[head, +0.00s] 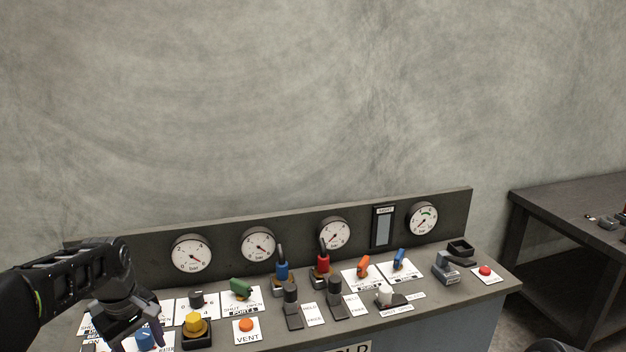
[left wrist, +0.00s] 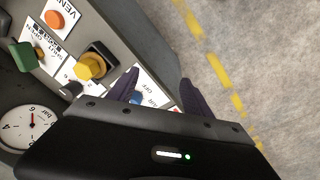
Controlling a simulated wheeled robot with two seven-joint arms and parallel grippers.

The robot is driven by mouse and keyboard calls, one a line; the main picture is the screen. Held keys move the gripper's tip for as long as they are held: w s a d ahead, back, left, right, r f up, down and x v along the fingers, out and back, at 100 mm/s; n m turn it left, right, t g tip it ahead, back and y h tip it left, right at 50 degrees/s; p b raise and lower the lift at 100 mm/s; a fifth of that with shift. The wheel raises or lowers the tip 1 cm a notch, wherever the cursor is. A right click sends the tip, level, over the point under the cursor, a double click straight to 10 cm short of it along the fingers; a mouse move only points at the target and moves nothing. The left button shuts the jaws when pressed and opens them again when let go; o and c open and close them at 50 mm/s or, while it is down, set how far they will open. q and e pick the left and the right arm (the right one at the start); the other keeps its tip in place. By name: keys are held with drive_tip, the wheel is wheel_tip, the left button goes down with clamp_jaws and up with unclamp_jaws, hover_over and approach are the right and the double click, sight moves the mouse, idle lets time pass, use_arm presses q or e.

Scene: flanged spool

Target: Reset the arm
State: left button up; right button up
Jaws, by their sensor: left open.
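My left arm comes in from the left in the head view. My left gripper (head: 137,335) hangs over the left front part of the control panel (head: 420,318), with its fingers near a blue knob (head: 145,340). In the left wrist view the two dark fingers of my left gripper (left wrist: 158,92) are spread apart. The blue knob (left wrist: 137,97) shows partly behind one finger; whether they touch I cannot tell. Nothing is seen held between the fingers. My right gripper is not in view; only a dark rounded part shows at the bottom right edge of the head view.
Beside the gripper stand a yellow knob (head: 195,325), a green handle (head: 240,287) and an orange VENT button (head: 246,325). Several levers and gauges line the panel, with a red button (head: 485,270) at right. Another table (head: 560,205) stands right. Open floor (left wrist: 270,50) lies before the panel.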

use_arm(q)
drive_tip(key=w+d+f+m+t+h, duration=0.25)
drive_tip(key=d+f+m, duration=0.55)
drive_tip(key=d+f, duration=0.85)
drive_tip(key=s+d+f+g, duration=0.1)
drive_tip(key=s+d+f, duration=0.3)
drive_tip(key=s, duration=0.5)
drive_tip(key=s+d+f+m+g+h, duration=0.1)
drive_tip(key=s+d+f, duration=0.4)
drive_tip(key=s+f, duration=0.3)
drive_tip(key=s+d+f+g+h, duration=0.1)
drive_tip(key=s+d+f, duration=0.3)
drive_tip(key=s, duration=0.5)
drive_tip(key=shift+s+d+f+m, duration=0.15)
drive_tip(key=shift+s+f+m, duration=0.2)
drive_tip(key=shift+f, duration=0.6)
